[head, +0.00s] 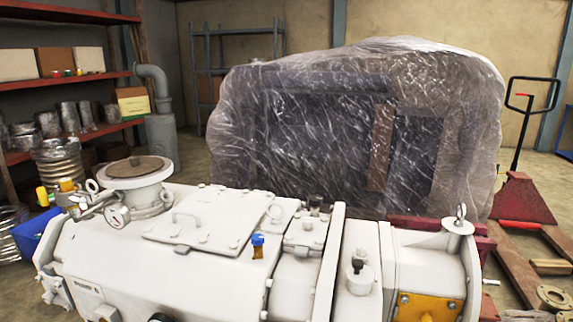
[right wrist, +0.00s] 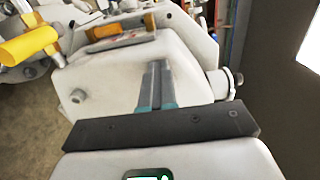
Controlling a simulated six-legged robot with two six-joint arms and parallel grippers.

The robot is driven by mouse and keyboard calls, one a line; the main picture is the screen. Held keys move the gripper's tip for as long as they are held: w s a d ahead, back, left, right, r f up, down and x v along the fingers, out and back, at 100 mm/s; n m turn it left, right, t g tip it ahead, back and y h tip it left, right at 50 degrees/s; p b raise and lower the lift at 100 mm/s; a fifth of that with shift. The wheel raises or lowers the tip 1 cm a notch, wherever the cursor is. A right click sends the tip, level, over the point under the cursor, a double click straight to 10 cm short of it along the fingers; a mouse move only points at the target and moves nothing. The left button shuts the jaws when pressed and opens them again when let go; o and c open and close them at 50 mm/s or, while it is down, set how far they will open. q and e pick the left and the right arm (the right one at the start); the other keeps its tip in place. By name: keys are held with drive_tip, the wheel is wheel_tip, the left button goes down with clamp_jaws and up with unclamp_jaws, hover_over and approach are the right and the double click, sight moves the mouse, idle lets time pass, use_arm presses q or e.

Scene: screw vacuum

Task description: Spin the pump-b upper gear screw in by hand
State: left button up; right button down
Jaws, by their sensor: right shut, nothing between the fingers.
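The large white pump (head: 330,250) fills the lower part of the head view. A yellow-orange plate (head: 428,308) with bolts is on its right end. My right gripper (right wrist: 156,68) shows in the right wrist view, its two grey fingers together and nothing between them. The fingers lie in front of a white housing (right wrist: 110,85), and I cannot tell whether they touch it. A grey bolt (right wrist: 77,96) sits on the housing's left side, apart from the fingers. I cannot tell which screw is the pump-b upper gear screw. Neither gripper shows in the head view.
A yellow cylinder (right wrist: 28,44) is at the upper left of the wrist view. Behind the pump stands a plastic-wrapped load (head: 350,130). A red pallet jack (head: 520,200) is at the right and shelves (head: 70,80) are at the left.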

drive_tip(key=shift+r, duration=0.25)
drive_tip(key=shift+r+b, duration=0.45)
drive_tip(key=shift+b, duration=0.1)
drive_tip(key=shift+s, duration=0.1)
drive_tip(key=v, duration=0.6)
drive_tip(key=shift+s+a+b, duration=0.1)
drive_tip(key=shift+s+b, duration=0.2)
drive_tip(key=shift+b, duration=0.1)
